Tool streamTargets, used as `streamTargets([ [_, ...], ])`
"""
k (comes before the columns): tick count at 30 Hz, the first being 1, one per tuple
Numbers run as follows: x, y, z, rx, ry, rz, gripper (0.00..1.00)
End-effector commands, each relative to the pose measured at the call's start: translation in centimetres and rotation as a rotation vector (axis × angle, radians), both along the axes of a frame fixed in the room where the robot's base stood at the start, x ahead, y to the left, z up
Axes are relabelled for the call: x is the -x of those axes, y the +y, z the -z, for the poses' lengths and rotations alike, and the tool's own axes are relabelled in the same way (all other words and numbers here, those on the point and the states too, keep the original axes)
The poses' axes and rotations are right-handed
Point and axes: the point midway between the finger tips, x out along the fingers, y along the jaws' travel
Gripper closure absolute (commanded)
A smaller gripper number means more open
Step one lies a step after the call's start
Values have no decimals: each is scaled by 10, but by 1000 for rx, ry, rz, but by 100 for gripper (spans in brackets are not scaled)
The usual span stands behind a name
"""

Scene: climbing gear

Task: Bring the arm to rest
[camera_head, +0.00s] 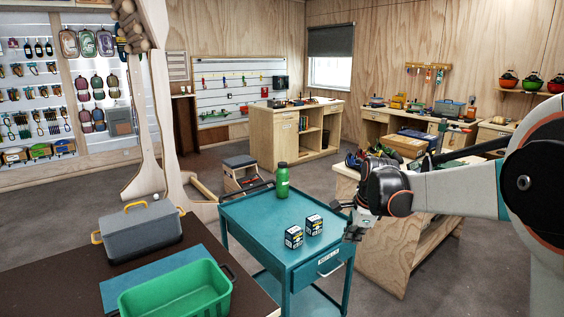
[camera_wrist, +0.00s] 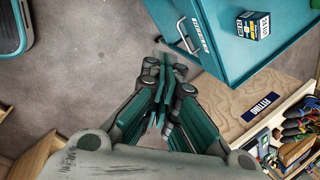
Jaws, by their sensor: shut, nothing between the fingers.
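My arm (camera_head: 455,192) reaches in from the right of the head view. My gripper (camera_head: 350,222) is at its left end, near the right edge of the teal cart. In the wrist view my gripper (camera_wrist: 166,75) has its fingers together, with nothing between them and grey floor below. The teal cart (camera_head: 262,222) carries a green bottle (camera_head: 282,180) and two small dark-and-white boxes, the left box (camera_head: 293,237) and the right box (camera_head: 314,224). The cart also shows in the wrist view (camera_wrist: 215,45), with one box (camera_wrist: 253,25) on it. My gripper touches none of these, as far as I can see.
A wooden bench (camera_head: 392,250) with tools stands right behind my gripper; its edge labelled FITTING (camera_wrist: 262,108) is close in the wrist view. A dark table at front left holds a green bin (camera_head: 178,290) and a grey toolbox (camera_head: 140,230).

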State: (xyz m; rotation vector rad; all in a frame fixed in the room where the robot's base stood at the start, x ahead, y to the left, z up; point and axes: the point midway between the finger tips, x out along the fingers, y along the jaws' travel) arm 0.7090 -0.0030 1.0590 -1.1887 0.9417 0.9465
Motion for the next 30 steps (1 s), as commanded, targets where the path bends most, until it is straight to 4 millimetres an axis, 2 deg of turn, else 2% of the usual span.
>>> streamTargets([
  [1,17,1,-12,24,-16,-58,100],
  [6,65,2,-43,122,-74,-271,100],
  [15,155,5,-74,311,-166,-641,100],
  [23,232,5,-76,492,-231,-956,100],
  [30,297,4,-60,672,-274,-1238,100],
])
